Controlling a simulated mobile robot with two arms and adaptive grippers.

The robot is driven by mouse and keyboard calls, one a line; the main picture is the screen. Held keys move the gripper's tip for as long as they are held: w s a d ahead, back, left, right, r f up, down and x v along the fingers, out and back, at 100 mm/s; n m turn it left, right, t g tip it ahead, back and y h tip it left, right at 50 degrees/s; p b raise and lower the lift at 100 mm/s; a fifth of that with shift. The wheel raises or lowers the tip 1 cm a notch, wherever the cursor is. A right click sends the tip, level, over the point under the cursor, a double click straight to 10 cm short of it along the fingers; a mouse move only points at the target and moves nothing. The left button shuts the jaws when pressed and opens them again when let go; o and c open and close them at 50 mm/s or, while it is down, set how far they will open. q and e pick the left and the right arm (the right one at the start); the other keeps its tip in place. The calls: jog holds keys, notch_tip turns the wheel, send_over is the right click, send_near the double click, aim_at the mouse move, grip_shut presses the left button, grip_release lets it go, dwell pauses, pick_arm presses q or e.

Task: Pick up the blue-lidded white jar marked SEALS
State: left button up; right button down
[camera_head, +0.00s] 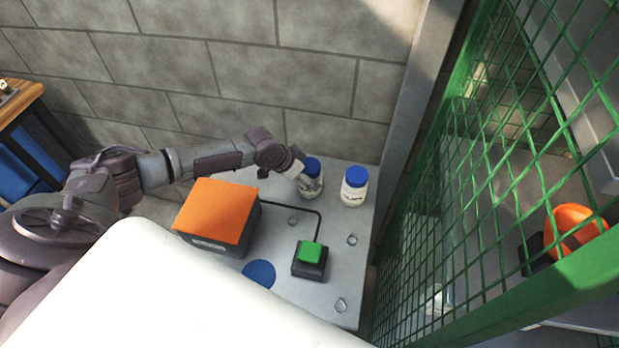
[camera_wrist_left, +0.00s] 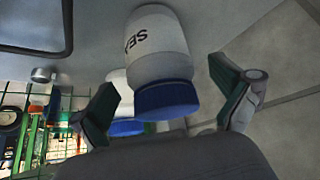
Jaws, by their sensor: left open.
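The white jar with a blue lid (camera_head: 311,166) stands upright on the grey table, the left of two alike jars. In the left wrist view this jar (camera_wrist_left: 157,55) shows large, with the letters "SEA" readable and the rest of its label turned out of sight. My left gripper (camera_head: 309,183) is at this jar in the head view and covers part of its body. In the left wrist view my left gripper (camera_wrist_left: 170,95) is open, with one finger on each side of the jar and gaps between. My right gripper is not in view.
A second blue-lidded white jar (camera_head: 354,187) stands close on the right. An orange-topped box (camera_head: 216,212), a green button on a black base (camera_head: 311,256) and a blue disc (camera_head: 259,273) are nearer. A green mesh fence (camera_head: 480,180) rises at right; a block wall stands behind.

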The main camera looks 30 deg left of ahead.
pick_arm(q)
jog(key=shift+x, duration=1.2)
jog(key=c, duration=1.4)
